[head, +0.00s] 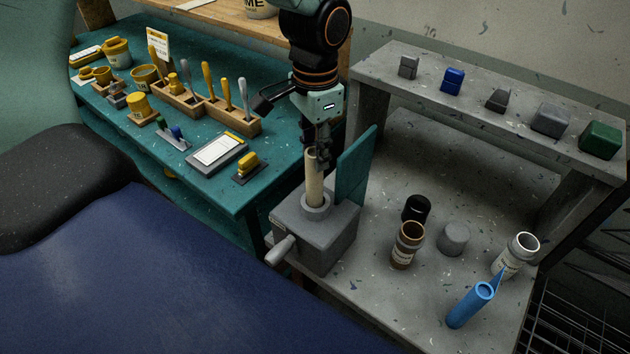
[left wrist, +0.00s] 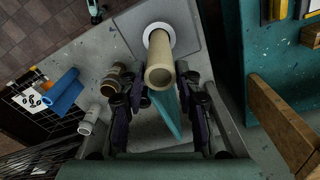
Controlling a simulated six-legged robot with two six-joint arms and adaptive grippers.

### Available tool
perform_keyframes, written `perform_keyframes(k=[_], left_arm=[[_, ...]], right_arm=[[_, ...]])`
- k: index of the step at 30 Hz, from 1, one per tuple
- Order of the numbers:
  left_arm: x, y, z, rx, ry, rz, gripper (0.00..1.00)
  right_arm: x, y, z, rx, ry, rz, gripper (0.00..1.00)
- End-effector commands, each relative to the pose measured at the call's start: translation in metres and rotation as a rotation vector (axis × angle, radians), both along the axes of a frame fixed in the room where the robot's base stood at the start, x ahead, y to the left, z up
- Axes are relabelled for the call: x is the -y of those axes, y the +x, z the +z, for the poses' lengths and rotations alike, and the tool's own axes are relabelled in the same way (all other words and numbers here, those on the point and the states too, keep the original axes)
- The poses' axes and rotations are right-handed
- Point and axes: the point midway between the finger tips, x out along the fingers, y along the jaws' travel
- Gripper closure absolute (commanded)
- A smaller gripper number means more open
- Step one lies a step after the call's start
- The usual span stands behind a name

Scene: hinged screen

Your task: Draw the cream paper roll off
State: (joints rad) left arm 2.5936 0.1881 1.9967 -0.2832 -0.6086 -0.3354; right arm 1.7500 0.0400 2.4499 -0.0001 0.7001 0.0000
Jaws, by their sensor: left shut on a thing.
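The cream paper roll (head: 314,180) stands upright in the round collar (head: 316,204) on top of a grey box (head: 318,234). In the left wrist view the roll (left wrist: 160,65) shows its hollow end towards the camera, and its lower end is inside the white collar ring (left wrist: 159,33). My left gripper (head: 322,152) is at the upper part of the roll and shut on it, with a finger on either side in the left wrist view (left wrist: 160,92). A teal screen (head: 355,170) stands upright just right of the roll. My right gripper is not in view.
A handle (head: 280,251) sticks out of the box's front left. Right of the box are a brown jar (head: 406,247), a white jar (head: 515,256) and a blue tube (head: 470,305). A teal table (head: 215,190) with brushes and pots stands left; a grey shelf (head: 480,95) stands behind right.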

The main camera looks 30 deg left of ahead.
Motion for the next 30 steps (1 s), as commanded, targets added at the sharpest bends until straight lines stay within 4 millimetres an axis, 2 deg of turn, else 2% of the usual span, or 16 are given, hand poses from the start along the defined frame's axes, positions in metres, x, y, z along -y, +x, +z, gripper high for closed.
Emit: perform_keyframes(k=[5,14,30], left_arm=[[0.000,0.000,0.004,0.001,0.000,0.000,1.00],[0.000,0.000,0.026,0.002,0.000,0.000,1.00],[-0.001,0.001,0.061,0.004,0.000,0.000,1.00]], right_arm=[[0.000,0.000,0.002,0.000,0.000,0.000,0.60],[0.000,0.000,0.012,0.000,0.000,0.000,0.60],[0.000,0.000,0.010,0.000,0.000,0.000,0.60]])
